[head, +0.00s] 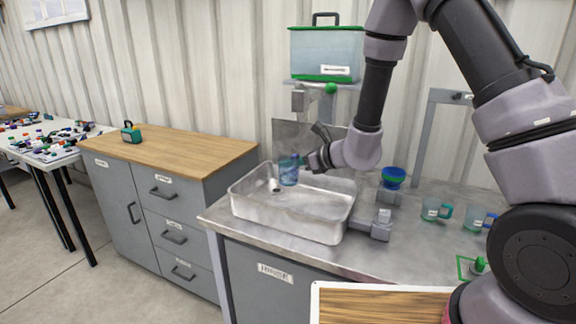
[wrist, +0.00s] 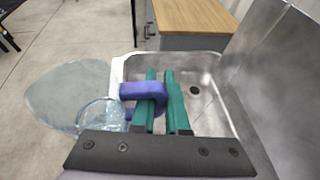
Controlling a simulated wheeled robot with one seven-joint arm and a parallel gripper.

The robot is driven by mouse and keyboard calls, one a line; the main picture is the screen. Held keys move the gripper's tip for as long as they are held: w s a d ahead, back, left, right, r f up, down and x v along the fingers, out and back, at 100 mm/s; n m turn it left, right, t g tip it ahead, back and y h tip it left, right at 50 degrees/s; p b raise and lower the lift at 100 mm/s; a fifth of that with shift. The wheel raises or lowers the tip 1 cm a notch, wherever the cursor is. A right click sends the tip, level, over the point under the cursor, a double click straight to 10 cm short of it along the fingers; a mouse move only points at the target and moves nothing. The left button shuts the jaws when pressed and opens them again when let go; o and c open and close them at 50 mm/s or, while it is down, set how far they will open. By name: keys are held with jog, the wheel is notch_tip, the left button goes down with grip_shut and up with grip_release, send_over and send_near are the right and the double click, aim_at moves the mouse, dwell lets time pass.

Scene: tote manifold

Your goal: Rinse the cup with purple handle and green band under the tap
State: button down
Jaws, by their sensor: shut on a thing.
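My gripper (wrist: 166,105) is shut on the purple handle (wrist: 143,91) of a clear cup. In the wrist view the cup's see-through body (wrist: 97,116) lies left of the fingers. In the head view the held cup (head: 289,171) looks bluish and hangs over the left part of the metal basin (head: 318,223); my gripper (head: 307,163) is at its right. A green band cannot be made out on it. A grey tap (head: 300,98) with a green knob (head: 331,88) is above the cup, below a tank (head: 326,52). I see no clear water stream.
Two more cups, one teal-handled (head: 432,210) and one (head: 474,219) with a bluish-purple handle, stand on the counter at right. A blue bowl-like thing (head: 393,177) is behind them. A wooden-topped cabinet (head: 165,143) stands left of the basin. A metal splash plate (head: 290,135) rises behind the basin.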

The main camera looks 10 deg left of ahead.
jog(key=w+f, duration=0.2)
jog(key=w, duration=0.9)
jog(key=shift+w+d+f, duration=0.15)
jog(key=shift+d, duration=0.15)
dwell(0.7)
jog(key=shift+d, duration=0.45)
jog(key=shift+a, duration=0.1)
jog(key=shift+a, duration=0.5)
jog(key=shift+d, duration=0.1)
jog(key=shift+d, duration=0.5)
